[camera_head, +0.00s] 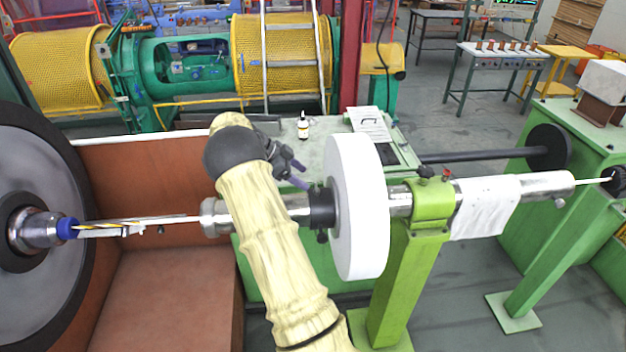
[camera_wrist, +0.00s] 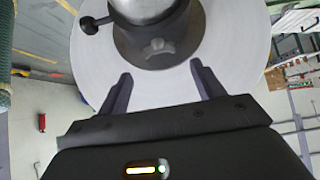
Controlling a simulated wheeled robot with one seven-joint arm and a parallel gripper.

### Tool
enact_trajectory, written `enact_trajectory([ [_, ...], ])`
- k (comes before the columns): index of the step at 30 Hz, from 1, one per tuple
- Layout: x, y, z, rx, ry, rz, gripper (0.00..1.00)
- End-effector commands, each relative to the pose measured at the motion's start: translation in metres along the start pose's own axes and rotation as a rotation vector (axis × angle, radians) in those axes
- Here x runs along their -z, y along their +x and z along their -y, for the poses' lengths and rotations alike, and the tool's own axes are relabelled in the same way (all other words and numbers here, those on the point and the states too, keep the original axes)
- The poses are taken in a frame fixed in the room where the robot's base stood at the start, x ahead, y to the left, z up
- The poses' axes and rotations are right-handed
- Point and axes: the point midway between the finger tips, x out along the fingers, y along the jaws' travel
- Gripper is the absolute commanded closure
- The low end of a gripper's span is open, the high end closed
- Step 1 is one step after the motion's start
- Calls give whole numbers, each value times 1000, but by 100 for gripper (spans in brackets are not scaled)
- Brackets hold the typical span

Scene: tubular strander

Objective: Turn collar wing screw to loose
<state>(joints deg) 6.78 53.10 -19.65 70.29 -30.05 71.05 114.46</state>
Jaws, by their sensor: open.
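A black collar (camera_head: 321,207) sits on the metal shaft against the white disc (camera_head: 361,205). In the wrist view the dark collar (camera_wrist: 185,35) shows at the top, with a small grey wing screw (camera_wrist: 158,48) on its near side. My gripper (camera_wrist: 160,75) is open and empty there. Its two fingers point toward the collar, one to each side of the wing screw and apart from it. In the head view my gripper (camera_head: 298,175) is above and left of the collar, partly hidden by my arm. The wing screw is too small to make out there.
A black-headed knob (camera_wrist: 90,26) sticks out from the collar on the left in the wrist view. A green post (camera_head: 405,275) supports the shaft right of the disc. A large grey reel (camera_head: 55,165) stands at the left. A green bench (camera_head: 330,155) with a bottle (camera_head: 303,128) lies behind.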

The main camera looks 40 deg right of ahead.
Motion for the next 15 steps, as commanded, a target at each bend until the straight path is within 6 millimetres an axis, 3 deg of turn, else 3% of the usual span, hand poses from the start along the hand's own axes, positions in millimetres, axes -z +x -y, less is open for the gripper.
enact_trajectory([
  [9, 2, 48, 0, -3, -1, -1, 33],
  [15, 0, 57, 0, 0, 0, -1, 33],
])
